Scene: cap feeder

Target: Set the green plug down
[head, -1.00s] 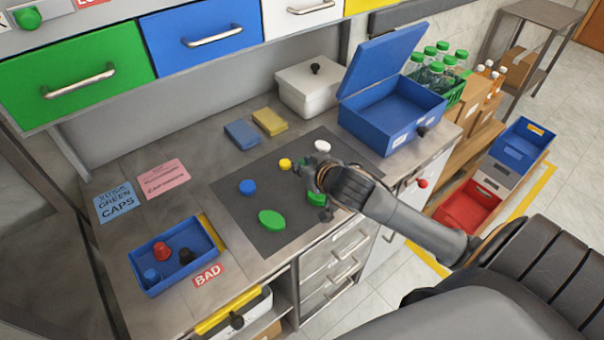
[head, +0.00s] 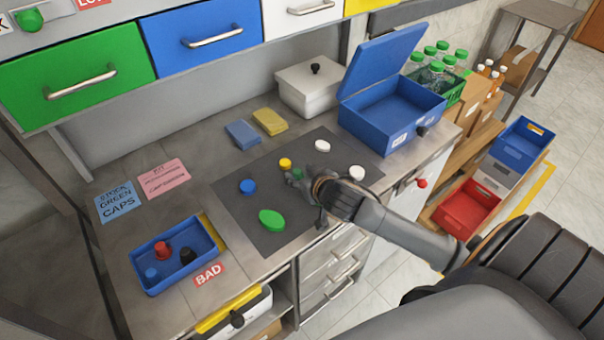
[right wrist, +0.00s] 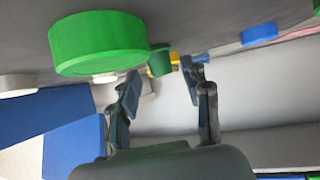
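A small green plug (head: 297,173) is at the fingertips of my right gripper (head: 300,185), low over the dark mat (head: 250,195). In the right wrist view the plug (right wrist: 160,60) shows between and just beyond the two fingertips. My right gripper (right wrist: 160,76) is open there, with a gap beside the plug. I cannot tell for sure whether the plug's base touches the mat. A large green cap (right wrist: 97,42) is close beside the fingers in the wrist view; my arm hides it in the head view. My left gripper is not in view.
A blue tray (head: 150,279) stands front left, an open blue box (head: 385,125) back right. The mat's left part has free room.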

